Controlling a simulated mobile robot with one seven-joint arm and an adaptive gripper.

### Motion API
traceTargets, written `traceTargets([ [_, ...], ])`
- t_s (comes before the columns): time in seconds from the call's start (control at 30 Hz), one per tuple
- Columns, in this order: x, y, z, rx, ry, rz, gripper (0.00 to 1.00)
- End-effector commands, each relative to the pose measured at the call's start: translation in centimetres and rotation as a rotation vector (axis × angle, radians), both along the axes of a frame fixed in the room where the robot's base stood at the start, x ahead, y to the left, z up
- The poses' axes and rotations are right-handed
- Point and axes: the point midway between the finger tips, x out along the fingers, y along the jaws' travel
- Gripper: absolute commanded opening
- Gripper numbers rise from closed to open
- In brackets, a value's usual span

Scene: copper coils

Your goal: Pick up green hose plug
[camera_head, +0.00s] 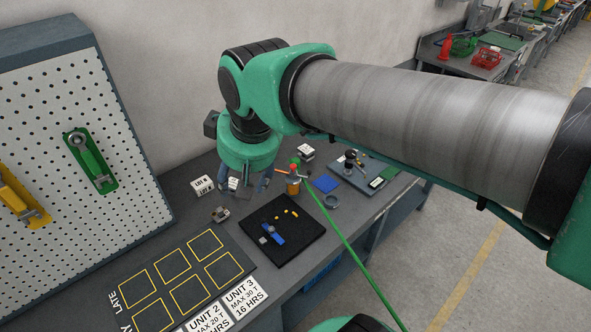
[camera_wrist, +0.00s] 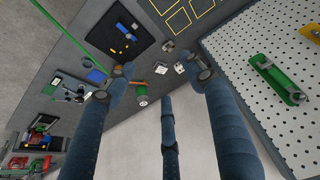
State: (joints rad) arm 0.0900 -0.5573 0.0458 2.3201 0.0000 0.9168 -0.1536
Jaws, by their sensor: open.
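My gripper (camera_head: 248,189) points down over the back of the dark workbench, with its blue fingers spread. In the wrist view its fingers (camera_wrist: 162,74) are apart and nothing shows held between them. A small green piece with a pale round end (camera_wrist: 141,98), which looks like the green hose plug, lies between the left and middle fingers in that view. In the head view a small green piece (camera_head: 295,160) shows right of the gripper, partly hidden behind a red-topped item. I cannot tell for certain which green part is the plug.
A thin green hose (camera_head: 345,240) crosses the bench front. A black tray (camera_head: 285,250) holds blue and yellow parts. A yellow-outlined mat (camera_head: 145,290) lies front left. A pegboard (camera_head: 75,130) stands at left. White boxes (camera_head: 203,186) and a blue pad (camera_head: 326,183) are near my gripper.

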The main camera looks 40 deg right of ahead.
Motion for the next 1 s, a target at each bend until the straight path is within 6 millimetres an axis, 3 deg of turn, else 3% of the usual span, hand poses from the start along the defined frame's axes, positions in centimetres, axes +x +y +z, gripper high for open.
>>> traceTargets([
  [0.47, 11.6, -7.6, -0.7, -0.058, 0.12, 0.072, 0.54],
  [0.77, 18.2, -13.9, -3.6, -0.077, 0.194, 0.124, 0.54],
  [1.0, 22.7, -19.6, -7.1, -0.082, 0.25, 0.169, 0.54],
])
